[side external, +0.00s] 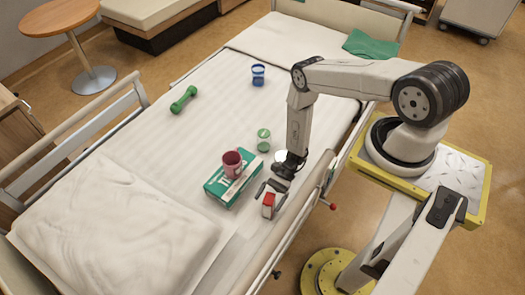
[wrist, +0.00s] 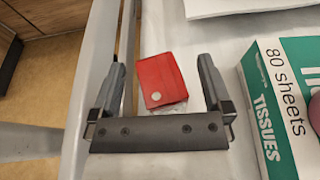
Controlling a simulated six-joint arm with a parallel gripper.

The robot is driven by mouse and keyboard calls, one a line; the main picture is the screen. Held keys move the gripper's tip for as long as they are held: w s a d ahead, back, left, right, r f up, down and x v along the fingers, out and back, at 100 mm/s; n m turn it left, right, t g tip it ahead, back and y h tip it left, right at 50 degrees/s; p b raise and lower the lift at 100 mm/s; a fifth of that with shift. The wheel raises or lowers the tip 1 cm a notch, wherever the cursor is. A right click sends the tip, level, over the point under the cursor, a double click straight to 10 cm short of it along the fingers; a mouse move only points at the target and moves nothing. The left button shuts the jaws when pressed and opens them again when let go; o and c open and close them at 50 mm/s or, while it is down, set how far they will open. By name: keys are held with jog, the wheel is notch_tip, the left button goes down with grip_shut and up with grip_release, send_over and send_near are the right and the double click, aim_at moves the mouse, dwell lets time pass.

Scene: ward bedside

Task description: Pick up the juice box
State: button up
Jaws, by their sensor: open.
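The juice box (side external: 268,205) is a small carton with a red top and a pale lower part. It stands on the bed near the side rail. In the wrist view its red top (wrist: 161,80) shows between my two fingers, with a small round pale spot on it. My gripper (side external: 270,188) is just above and behind the box in the side view. In the wrist view my gripper (wrist: 160,85) is open, one finger on each side of the box, with a gap on both sides. I cannot tell how far the fingers are above the box.
A green tissue box (side external: 225,190) with a red mug (side external: 232,163) on it stands close to the juice box. A green-and-white jar (side external: 263,140), blue cup (side external: 258,75) and green dumbbell (side external: 183,99) lie farther off. The bed rail (side external: 305,215) runs close by.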

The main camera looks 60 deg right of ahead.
grip_shut()
dwell(0.3)
jog(key=shift+r, duration=0.15)
dwell(0.3)
jog(key=shift+r, duration=4.85)
